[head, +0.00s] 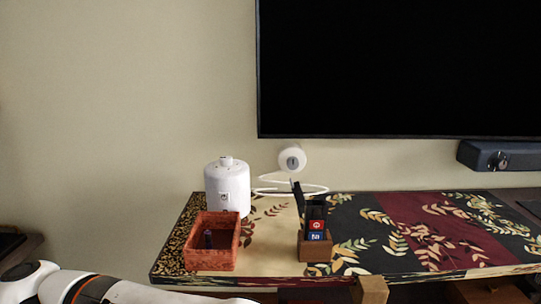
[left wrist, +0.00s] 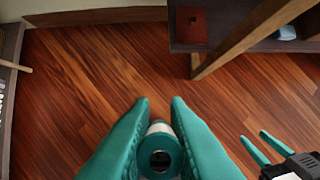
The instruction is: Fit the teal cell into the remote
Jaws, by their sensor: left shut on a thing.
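The teal cell (left wrist: 160,150), a short cylinder with a pale band and a dark round end, is between the fingers of my left gripper (left wrist: 160,104) in the left wrist view. The gripper is shut on it, over the wooden floor. In the head view only part of my left arm shows at the lower left; its gripper is out of frame. My right gripper (left wrist: 253,136) shows at the lower right of the left wrist view, its fingers apart with nothing visible between them. I cannot clearly identify the remote; dark upright items (head: 316,211) stand in a wooden holder (head: 315,253).
An orange-red basket (head: 198,262) with a small dark item stands on the leaf-patterned console top (head: 375,250). A white canister (head: 226,180) is behind it. A TV (head: 400,70) hangs above. In the left wrist view, a dark shelf (left wrist: 232,42) and slanted wooden leg (left wrist: 240,45) border open floor.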

